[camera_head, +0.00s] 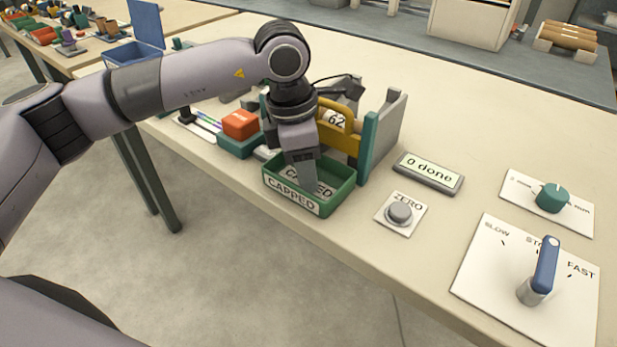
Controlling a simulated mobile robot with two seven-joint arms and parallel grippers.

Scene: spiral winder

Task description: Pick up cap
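No cap can be made out for certain in the head view. My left arm reaches in from the left, and its gripper (303,179) points down over the green tray (341,198) labelled CAPPED. The fingertips are at or just inside the tray's opening. The fingers are seen edge-on, so I cannot tell whether they are open or shut, or whether they hold anything. The gripper hides part of the tray's inside. My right gripper is not in view.
A yellow part marked 62 (338,122) and a grey and teal frame (385,125) stand behind the tray. An orange block (240,124) is left. A ZERO button (399,212), a "0 done" display (428,172), a green knob (552,198) and a blue lever (545,262) are right.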

